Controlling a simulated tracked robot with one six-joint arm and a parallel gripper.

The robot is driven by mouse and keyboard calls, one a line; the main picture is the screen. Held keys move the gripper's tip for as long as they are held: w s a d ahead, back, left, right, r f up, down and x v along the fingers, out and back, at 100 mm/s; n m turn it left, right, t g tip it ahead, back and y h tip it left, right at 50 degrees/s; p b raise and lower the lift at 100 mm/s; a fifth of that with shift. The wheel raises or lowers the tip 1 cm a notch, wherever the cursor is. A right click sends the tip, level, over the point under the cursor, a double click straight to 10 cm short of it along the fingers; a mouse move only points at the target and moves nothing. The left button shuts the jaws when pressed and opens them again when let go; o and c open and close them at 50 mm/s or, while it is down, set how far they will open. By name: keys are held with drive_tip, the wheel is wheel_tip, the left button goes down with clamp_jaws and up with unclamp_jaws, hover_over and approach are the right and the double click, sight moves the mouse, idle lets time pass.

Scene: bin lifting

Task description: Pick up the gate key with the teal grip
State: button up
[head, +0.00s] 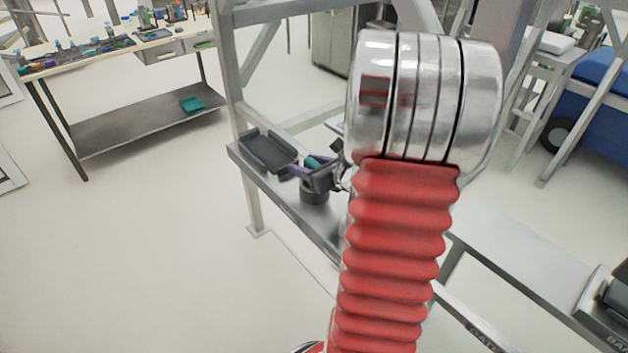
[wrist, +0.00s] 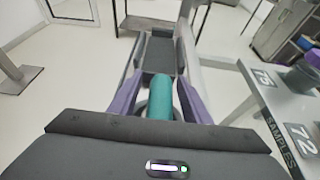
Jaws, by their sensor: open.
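The gate key's teal grip (wrist: 160,98) stands between the two purple fingers of my gripper (wrist: 160,78) in the wrist view. The fingers lie to either side of it, and the jaws are open. I cannot tell whether either finger touches it. In the head view, a small teal patch of the grip (head: 313,161) shows beside my gripper (head: 296,168), above a dark round holder (head: 314,192) on the grey shelf (head: 290,200). The key's lower part is hidden.
A dark tray (head: 267,152) lies on the shelf beyond my gripper; it also shows in the wrist view (wrist: 158,52). A frame post (head: 236,110) rises beside the shelf. A workbench (head: 115,50) with small items stands at far left, with clear floor between.

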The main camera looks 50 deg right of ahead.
drive_tip(key=shift+c, duration=0.2)
clamp_jaws()
idle(0.5)
